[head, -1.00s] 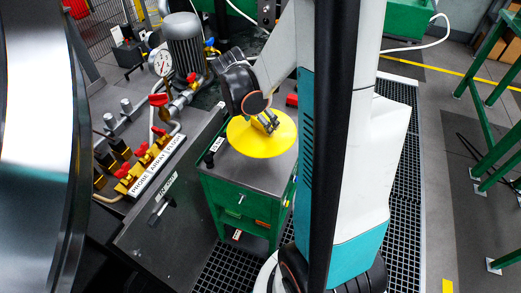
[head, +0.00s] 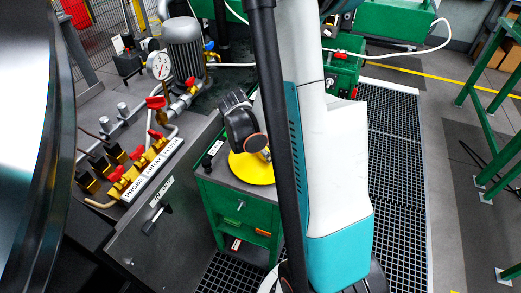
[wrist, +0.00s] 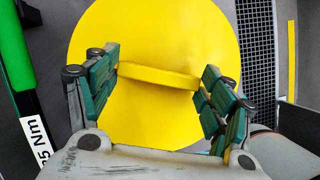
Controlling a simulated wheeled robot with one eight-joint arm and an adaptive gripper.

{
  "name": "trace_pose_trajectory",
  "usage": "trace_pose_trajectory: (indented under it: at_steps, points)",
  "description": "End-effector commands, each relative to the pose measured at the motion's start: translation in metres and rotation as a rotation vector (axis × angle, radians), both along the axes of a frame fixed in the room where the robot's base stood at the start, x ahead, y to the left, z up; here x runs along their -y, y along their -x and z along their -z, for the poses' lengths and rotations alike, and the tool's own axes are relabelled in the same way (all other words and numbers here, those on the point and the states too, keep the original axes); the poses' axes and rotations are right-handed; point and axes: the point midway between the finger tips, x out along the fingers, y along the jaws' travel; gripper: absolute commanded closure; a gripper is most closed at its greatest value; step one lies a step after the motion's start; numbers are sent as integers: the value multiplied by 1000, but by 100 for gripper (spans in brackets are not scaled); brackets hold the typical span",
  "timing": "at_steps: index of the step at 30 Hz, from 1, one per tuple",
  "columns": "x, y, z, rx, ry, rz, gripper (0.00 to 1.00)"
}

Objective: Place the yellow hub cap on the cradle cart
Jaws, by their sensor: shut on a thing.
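The yellow hub cap (head: 250,168) is a flat round disc with a raised bar across its middle. In the wrist view the hub cap (wrist: 155,30) fills the centre, its bar between my fingers. My gripper (wrist: 160,76) is shut on that bar. In the head view my gripper (head: 266,154) is mostly hidden by my wrist and arm. The cap appears over the grey top of a green drawer cabinet (head: 232,206); I cannot tell whether it touches. My arm hides its right side. I cannot identify the cradle cart for certain.
A panel with gauge (head: 160,65), red valves and labelled ports stands left of the cabinet. A large dark, shiny curved part (head: 35,130) fills the far left. Green equipment (head: 342,70) is behind, green frames (head: 490,110) at right. Dark floor grating (head: 395,150) lies between.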

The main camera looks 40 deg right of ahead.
Motion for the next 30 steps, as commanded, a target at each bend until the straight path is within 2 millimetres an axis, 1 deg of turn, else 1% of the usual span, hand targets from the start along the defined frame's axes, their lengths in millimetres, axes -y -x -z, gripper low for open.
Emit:
trace_pose_trajectory:
  at_steps: [4, 5, 6, 7, 8, 19, 22, 26, 30]
  points:
    - [0, 0, 1, 0, 0, 0, 54]
    - [0, 0, 1, 0, 0, 0, 23]
    - [0, 0, 1, 0, 0, 0, 14]
    - [0, 0, 1, 0, 0, 0, 7]
    - [0, 0, 1, 0, 0, 0, 5]
    - [0, 0, 0, 0, 0, 0, 5]
    - [-1, 0, -4, 0, 0, 0, 5]
    - [-7, 0, -20, -1, 0, -2, 5]
    - [-18, 0, -47, 0, 1, -2, 5]
